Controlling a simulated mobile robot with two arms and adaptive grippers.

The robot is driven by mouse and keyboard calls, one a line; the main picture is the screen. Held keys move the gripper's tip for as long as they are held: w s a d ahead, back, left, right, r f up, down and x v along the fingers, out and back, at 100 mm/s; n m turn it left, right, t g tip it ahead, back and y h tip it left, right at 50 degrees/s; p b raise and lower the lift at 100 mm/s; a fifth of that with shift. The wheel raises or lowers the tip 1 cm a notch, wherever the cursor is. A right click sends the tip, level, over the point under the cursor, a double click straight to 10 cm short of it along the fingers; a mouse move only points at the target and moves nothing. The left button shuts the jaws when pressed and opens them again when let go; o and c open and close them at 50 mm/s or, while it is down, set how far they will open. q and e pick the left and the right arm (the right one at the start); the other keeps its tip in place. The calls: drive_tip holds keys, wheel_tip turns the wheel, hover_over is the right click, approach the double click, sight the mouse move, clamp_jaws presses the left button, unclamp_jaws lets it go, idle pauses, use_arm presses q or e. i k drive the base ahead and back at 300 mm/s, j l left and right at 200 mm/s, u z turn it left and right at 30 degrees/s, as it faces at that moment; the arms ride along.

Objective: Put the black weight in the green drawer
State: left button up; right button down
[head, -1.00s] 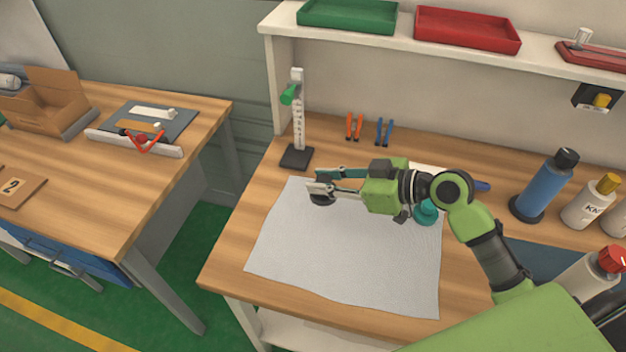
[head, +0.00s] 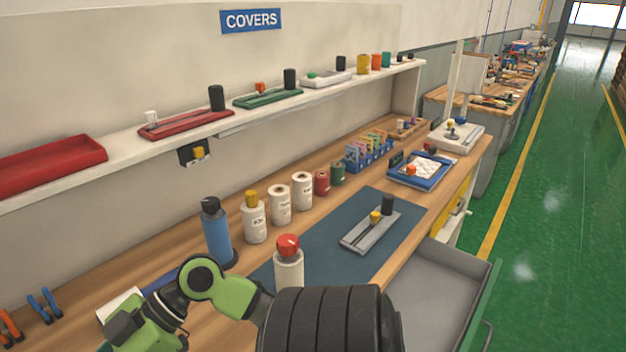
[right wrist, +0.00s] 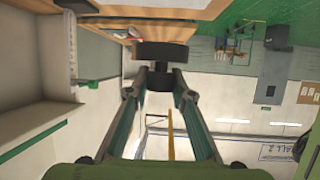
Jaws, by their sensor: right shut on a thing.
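The black weight (right wrist: 160,52) is a dark disc with a short stem, seen at the top middle of the right wrist view. My right gripper (right wrist: 160,80) is shut on its stem. In the head view the right gripper's body shows at the lower left, with its fingers and the weight out of the picture. The green drawer (head: 486,305) is pulled out at the lower right of the head view. Its grey inside (head: 430,295) looks empty where visible; its near part is cut off. My left gripper is in neither view.
The bench carries a red-capped bottle (head: 289,265), a blue bottle (head: 216,235), several other containers, and a grey tray (head: 370,230) on a dark mat (head: 320,250). A shelf (head: 205,135) runs above. The green floor (head: 560,230) to the right is clear.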

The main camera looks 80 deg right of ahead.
sight(400, 284)
drive_tip(key=z, duration=0.45)
drive_tip(key=l+z, duration=0.15)
drive_tip(key=z, duration=0.7)
drive_tip(key=i+z, duration=0.1)
drive_tip(key=z, duration=0.35)
